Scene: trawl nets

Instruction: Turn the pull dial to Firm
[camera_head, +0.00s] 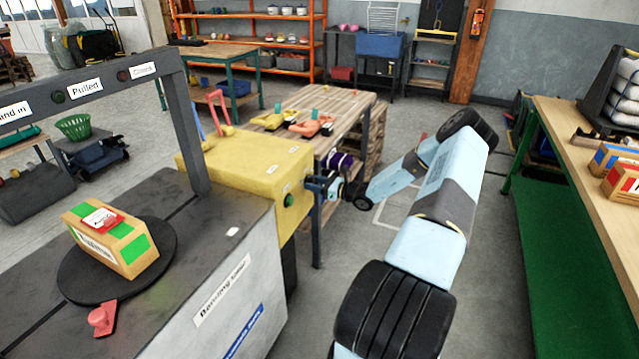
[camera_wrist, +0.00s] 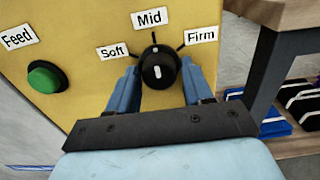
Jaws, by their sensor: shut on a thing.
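The pull dial (camera_wrist: 158,68) is a round black knob on the yellow panel (camera_wrist: 80,80) of the banding machine. Its white mark points about straight up, at the Mid label (camera_wrist: 150,17). The Soft label (camera_wrist: 113,52) is to its left and the Firm label (camera_wrist: 201,34) to its right. My gripper (camera_wrist: 160,80) has its blue fingers on either side of the knob and is shut on it. In the head view my gripper (camera_head: 318,186) reaches the right face of the yellow box (camera_head: 240,160), and the dial is hidden there.
A green Feed button (camera_wrist: 44,77) is left of the dial. A banded carton (camera_head: 118,240) sits on a black turntable (camera_head: 75,275). A wooden table (camera_head: 335,100) stands behind the yellow box. Open floor (camera_head: 340,250) lies under my arm.

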